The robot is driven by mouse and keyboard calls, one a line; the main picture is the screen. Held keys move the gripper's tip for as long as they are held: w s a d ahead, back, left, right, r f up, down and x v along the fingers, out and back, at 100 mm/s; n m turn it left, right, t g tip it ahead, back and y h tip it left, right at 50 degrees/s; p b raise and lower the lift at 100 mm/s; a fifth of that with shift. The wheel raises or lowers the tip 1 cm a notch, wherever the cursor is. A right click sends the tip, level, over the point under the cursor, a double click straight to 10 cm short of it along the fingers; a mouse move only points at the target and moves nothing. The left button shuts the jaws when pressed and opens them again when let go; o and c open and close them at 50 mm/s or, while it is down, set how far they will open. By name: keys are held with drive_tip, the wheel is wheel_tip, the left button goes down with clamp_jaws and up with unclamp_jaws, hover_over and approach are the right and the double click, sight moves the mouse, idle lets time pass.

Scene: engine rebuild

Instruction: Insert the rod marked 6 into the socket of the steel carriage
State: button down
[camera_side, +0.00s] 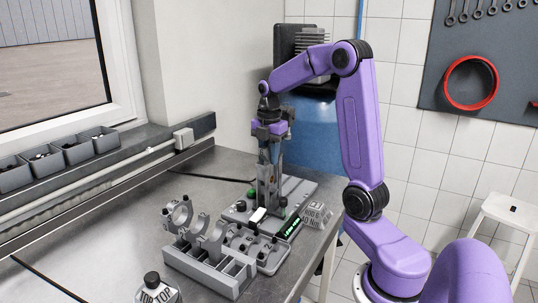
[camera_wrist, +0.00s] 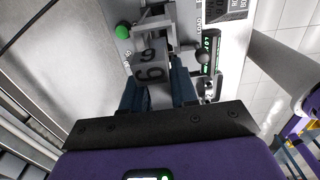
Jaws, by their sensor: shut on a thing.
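My gripper (camera_side: 273,150) points down over the grey base plate at the back of the bench. In the wrist view its dark blue fingers (camera_wrist: 160,92) are shut on the grey rod marked 6 (camera_wrist: 152,68), whose marked end faces the camera. The steel carriage (camera_wrist: 158,24) shows just beyond the rod in the wrist view. In the side view an upright grey structure (camera_side: 268,188), apparently the carriage with the rod, stands directly below the fingers. The socket is hidden, and I cannot tell whether the rod is in it.
A green button (camera_wrist: 123,32) and a small lit green display (camera_side: 291,228) are near the base plate. A grey rack (camera_side: 207,262) with several rod parts stands in front. A bottle (camera_side: 157,290) is at the front. Bare bench (camera_side: 110,235) lies to the left.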

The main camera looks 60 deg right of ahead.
drive_tip(key=shift+s+d+f, duration=0.15)
drive_tip(key=shift+s+f, duration=0.1)
drive_tip(key=shift+s, duration=0.1)
drive_tip(key=shift+w+r, duration=0.2)
drive_tip(key=shift+r, duration=4.45)
drive_tip(key=shift+w+f, duration=0.1)
drive_tip(key=shift+f, duration=4)
drive_tip(key=shift+f, duration=0.15)
